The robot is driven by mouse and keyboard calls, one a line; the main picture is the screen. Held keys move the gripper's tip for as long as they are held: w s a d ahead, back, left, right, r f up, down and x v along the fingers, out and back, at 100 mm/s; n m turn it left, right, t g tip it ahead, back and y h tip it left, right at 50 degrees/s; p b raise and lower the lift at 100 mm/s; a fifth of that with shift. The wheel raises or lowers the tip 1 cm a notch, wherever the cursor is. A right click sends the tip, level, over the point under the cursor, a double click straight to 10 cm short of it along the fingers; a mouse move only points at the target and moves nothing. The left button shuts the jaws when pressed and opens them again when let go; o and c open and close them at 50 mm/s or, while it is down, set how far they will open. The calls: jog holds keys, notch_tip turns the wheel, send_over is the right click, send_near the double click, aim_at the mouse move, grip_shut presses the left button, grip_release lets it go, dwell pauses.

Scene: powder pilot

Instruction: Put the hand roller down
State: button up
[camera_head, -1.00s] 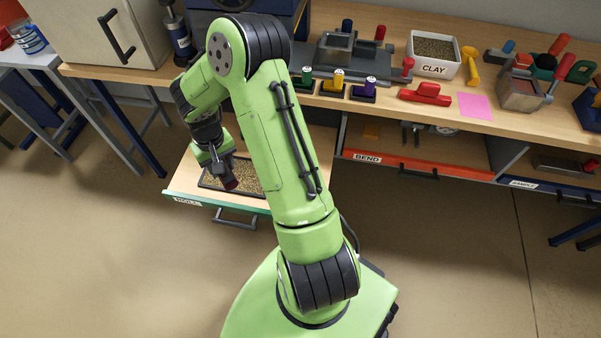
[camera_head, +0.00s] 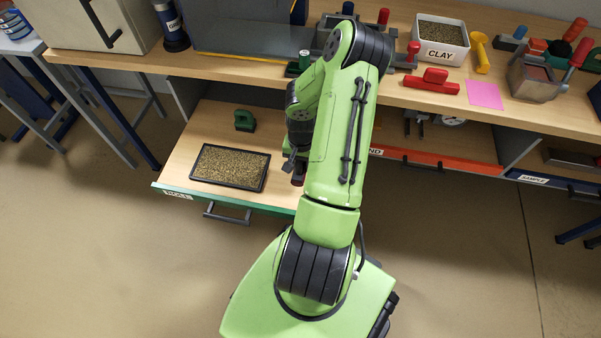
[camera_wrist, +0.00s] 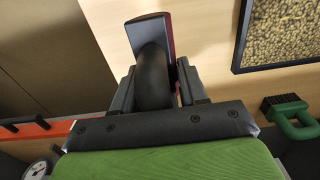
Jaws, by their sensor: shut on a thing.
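The hand roller (camera_wrist: 152,76) shows in the wrist view as a dark rounded body with a dark red part along its right side. My gripper (camera_wrist: 157,90) is shut on it, with a finger on each side. In the head view my gripper (camera_head: 296,166) is low over the right part of the open drawer (camera_head: 182,172), right of the tray. My arm partly covers the gripper and roller there. I cannot tell whether the roller touches the drawer floor.
A black-rimmed tray of granules (camera_head: 230,166) lies in the drawer, and a green-handled brush (camera_head: 244,120) stands behind it. The brush also shows in the wrist view (camera_wrist: 292,118). Bare drawer floor lies around them. The red-fronted drawer (camera_head: 440,162) is to the right.

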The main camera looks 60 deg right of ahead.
notch_tip(320, 180, down, 3)
jog(key=shift+f+b, duration=0.2)
jog(key=shift+b, duration=0.35)
jog(key=shift+r, duration=0.1)
jog(key=o, duration=1.1)
jog(key=shift+o, duration=0.2)
